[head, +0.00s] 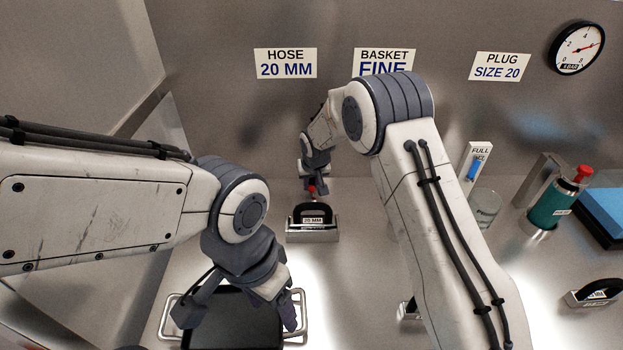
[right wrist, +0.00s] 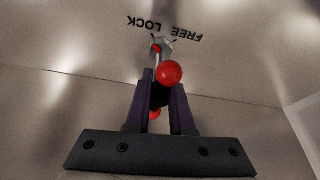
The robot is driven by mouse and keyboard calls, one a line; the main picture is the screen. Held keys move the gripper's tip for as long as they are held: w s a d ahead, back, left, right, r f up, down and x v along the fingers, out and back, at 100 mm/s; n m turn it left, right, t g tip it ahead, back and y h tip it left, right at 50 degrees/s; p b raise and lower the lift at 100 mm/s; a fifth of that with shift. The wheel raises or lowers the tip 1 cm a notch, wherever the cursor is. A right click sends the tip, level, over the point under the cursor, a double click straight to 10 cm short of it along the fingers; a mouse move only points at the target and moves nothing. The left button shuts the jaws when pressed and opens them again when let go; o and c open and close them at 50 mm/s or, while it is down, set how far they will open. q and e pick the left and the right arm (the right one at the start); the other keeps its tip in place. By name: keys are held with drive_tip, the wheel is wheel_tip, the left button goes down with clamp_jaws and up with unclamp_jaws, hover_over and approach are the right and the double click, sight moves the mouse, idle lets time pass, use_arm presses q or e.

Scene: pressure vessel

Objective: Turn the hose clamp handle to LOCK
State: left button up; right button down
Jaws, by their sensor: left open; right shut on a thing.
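The hose clamp handle shows in the right wrist view as a short metal lever with red balls (right wrist: 169,73), below a metal nut (right wrist: 161,46). The words FREE and LOCK (right wrist: 165,26) appear upside down on the wall beyond it. My right gripper (right wrist: 160,100) is shut on the handle; one red ball shows in front of the fingers, another bit of red between them. In the head view my right gripper (head: 315,170) is small, at the back wall, with a red spot at its tip. My left gripper (head: 238,312) is open and empty above a black tray.
The black tray (head: 230,335) has silver side handles. A teal cylinder with red top (head: 550,208), a blue block (head: 604,208) and another black-handled block (head: 596,293) stand at right.

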drive_tip(key=shift+r+n+y, duration=0.1)
drive_tip(key=shift+n+y, duration=0.2)
drive_tip(key=shift+n, duration=0.4)
drive_tip(key=shift+n+p, duration=0.3)
drive_tip(key=shift+n, duration=0.4)
drive_tip(key=shift+y, duration=0.3)
drive_tip(key=c, duration=0.8)
unclamp_jaws()
drive_tip(key=shift+o, duration=0.2)
